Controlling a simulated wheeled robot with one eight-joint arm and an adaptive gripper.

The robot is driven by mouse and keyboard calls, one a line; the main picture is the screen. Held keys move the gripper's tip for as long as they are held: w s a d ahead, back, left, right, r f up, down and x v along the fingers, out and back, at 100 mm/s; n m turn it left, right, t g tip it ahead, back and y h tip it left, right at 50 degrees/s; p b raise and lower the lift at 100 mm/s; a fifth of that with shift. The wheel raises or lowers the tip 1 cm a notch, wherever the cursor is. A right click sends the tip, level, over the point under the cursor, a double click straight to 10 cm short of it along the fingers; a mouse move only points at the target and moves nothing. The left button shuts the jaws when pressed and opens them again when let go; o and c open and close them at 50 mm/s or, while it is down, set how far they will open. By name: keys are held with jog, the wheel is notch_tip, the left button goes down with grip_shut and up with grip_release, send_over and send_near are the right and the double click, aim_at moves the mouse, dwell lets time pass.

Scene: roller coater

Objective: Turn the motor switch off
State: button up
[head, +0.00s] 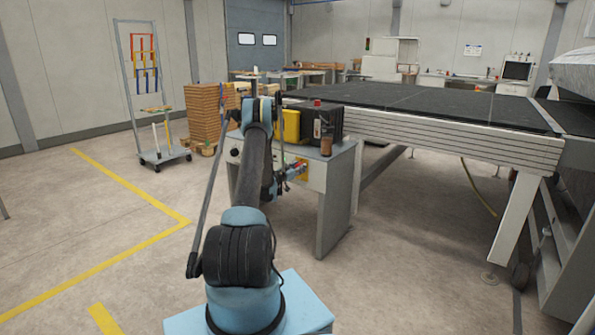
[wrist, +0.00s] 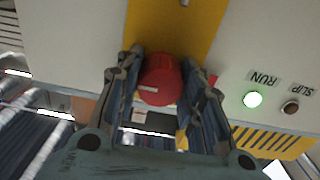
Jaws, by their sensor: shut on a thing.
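The motor switch appears as a red round knob (wrist: 160,80) on a yellow plate (wrist: 170,28), seen in the wrist view. My gripper (wrist: 163,62) has one finger on each side of the knob and is shut on it. In the head view my gripper (head: 291,174) is at the front of the grey control cabinet (head: 337,190), and the knob there is too small to make out clearly. A lamp marked RUN (wrist: 252,99) glows green to the right of the knob. A SLIP lamp (wrist: 290,107) beside it is dark.
A yellow box (head: 291,125) and a dark box (head: 325,122) stand on the cabinet top. A wheeled rack (head: 146,90) and stacked wood (head: 204,112) stand back left. The left floor is clear.

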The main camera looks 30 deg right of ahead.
jog(key=shift+n, duration=0.3)
jog(key=n, duration=0.3)
jog(key=shift+n, duration=0.4)
jog(key=n, duration=0.4)
jog(key=shift+a+n, duration=0.1)
jog(key=shift+n, duration=0.2)
jog(key=n, duration=0.4)
jog(key=shift+w, duration=0.1)
jog(key=n, duration=0.4)
jog(key=shift+a+n, duration=0.1)
jog(key=shift+n, duration=0.2)
jog(key=shift+w+f+n, duration=0.1)
jog(key=shift+n, duration=0.2)
jog(key=o, duration=1.1)
jog(key=shift+c, duration=0.2)
